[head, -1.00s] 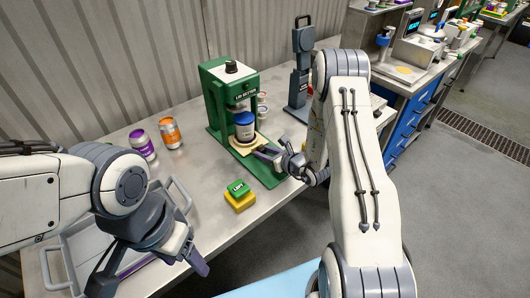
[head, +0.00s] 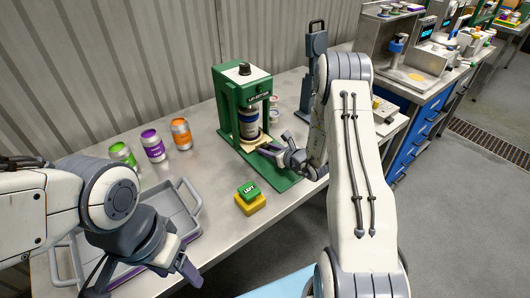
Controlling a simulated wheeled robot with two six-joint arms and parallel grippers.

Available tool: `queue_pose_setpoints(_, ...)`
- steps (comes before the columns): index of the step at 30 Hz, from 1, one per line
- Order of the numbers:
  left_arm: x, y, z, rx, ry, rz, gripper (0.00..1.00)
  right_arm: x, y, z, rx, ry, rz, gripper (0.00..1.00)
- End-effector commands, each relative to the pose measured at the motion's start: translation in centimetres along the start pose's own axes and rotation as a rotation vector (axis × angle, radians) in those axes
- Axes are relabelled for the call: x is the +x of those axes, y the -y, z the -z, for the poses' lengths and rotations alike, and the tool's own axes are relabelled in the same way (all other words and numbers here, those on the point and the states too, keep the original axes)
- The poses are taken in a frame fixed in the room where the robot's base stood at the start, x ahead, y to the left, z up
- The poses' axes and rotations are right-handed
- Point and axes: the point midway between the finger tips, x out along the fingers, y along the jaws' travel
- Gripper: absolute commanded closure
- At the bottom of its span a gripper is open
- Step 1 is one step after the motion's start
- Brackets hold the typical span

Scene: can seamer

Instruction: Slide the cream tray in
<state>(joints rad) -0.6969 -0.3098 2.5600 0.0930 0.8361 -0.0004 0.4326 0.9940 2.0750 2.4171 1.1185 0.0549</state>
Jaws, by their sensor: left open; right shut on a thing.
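The green can seamer (head: 226,98) stands on the bench. The cream tray (head: 260,143) is at the seamer's base, and a blue can (head: 249,125) stands upright on it, inside the frame under the head. The can hides much of the tray. My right gripper (head: 271,151) is shut on the tray's front, at the near side of the seamer. My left gripper (head: 146,274) is open and empty at the lower left, above the grey tray, away from the seamer.
A green button on a yellow base (head: 249,199) sits in front of the seamer. Green, purple (head: 153,146) and orange (head: 181,134) cans stand at the left. A grey handled tray (head: 172,209) lies below them. A dark upright device (head: 314,75) stands behind my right arm.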

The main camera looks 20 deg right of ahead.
Motion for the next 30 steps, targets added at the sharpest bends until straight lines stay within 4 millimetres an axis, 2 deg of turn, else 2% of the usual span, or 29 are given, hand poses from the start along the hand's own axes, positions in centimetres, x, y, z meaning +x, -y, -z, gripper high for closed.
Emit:
queue_pose_setpoints(1,0.0,0.0,0.0,0.000,0.000,0.000,0.32,0.2,0.1,-0.4,-0.005,0.010,0.002,1.00)
queue_pose_setpoints(2,0.0,0.0,0.0,0.000,0.000,0.000,0.32,0.2,0.1,-0.4,-0.006,0.010,0.002,0.57)
queue_pose_setpoints(3,0.0,0.0,0.0,0.000,0.000,0.000,0.32,0.2,0.1,-0.4,-0.006,0.010,0.001,0.42)
queue_pose_setpoints(4,0.0,0.0,0.0,0.000,0.000,0.000,0.32,0.2,0.1,-0.4,-0.005,0.010,0.002,0.32)
queue_pose_setpoints(17,0.0,0.0,0.0,0.000,0.000,0.000,0.32,0.0,0.2,-0.2,-0.002,0.006,0.004,0.32)
queue_pose_setpoints(20,0.2,0.0,0.0,0.000,0.000,0.000,0.32,-0.6,0.3,-0.2,-0.002,0.006,0.005,0.32)
queue_pose_setpoints(23,0.5,0.0,0.0,0.000,0.000,0.000,0.32,-1.9,0.3,-0.1,0.000,0.006,0.006,0.32)
queue_pose_setpoints(30,1.2,0.1,-0.1,0.000,0.000,0.000,0.32,-6.8,0.3,-0.1,-0.001,0.008,0.008,0.32)
